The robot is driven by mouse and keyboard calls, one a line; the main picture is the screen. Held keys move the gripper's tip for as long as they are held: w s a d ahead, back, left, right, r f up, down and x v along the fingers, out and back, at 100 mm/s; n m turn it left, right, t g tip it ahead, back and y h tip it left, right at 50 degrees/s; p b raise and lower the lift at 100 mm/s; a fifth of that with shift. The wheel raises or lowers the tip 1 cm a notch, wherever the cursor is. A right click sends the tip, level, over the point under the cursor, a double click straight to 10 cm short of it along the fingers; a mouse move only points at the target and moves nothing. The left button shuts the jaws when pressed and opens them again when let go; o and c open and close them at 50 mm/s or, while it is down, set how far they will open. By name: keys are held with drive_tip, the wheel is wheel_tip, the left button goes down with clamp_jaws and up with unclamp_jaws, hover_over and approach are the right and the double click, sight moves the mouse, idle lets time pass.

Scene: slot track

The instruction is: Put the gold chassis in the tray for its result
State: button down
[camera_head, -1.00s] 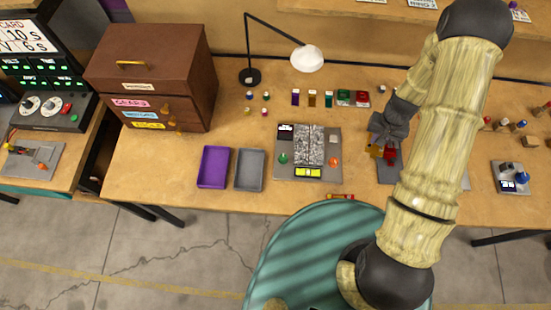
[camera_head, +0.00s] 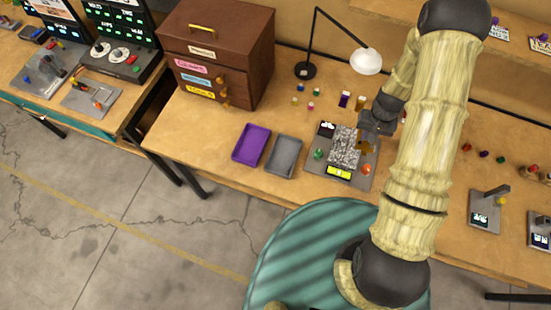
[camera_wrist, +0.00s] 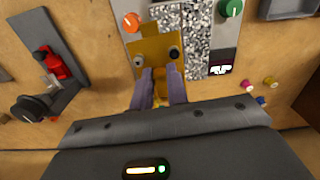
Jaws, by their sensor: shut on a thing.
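My gripper (camera_wrist: 162,88) is shut on the gold chassis (camera_wrist: 158,50), a flat gold piece with dark round wheels, in the wrist view. In the head view my gripper (camera_head: 368,138) and the gold chassis (camera_head: 366,149) are over the right part of a grey board (camera_head: 315,168) with a speckled panel (camera_head: 343,146). I cannot tell whether the chassis touches the board. A purple tray (camera_head: 251,146) and a grey tray (camera_head: 284,157) lie left of the board, both empty.
A brown drawer cabinet (camera_head: 218,55) is at the back left. Small pegs stand between lamp and trays.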

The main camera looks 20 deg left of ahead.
drive_tip(key=shift+a, duration=0.2)
drive_tip(key=shift+a+f+b, duration=0.25)
drive_tip(key=shift+a+b, duration=0.2)
drive_tip(key=shift+b, duration=0.05)
drive_tip(key=s+a+f+b, duration=0.1)
drive_tip(key=s+a+b, duration=0.2)
drive_tip(key=a+b, duration=0.6)
drive_tip(key=s+a+f+b, duration=0.1)
drive_tip(key=s+a+b, duration=0.3)
drive_tip(key=a+b, duration=0.5)
drive_tip(key=a, duration=0.6)
drive_tip(key=shift+s+a+m, duration=0.25)
drive_tip(key=shift+a+m, duration=0.15)
drive_tip(key=shift+f, duration=0.1)
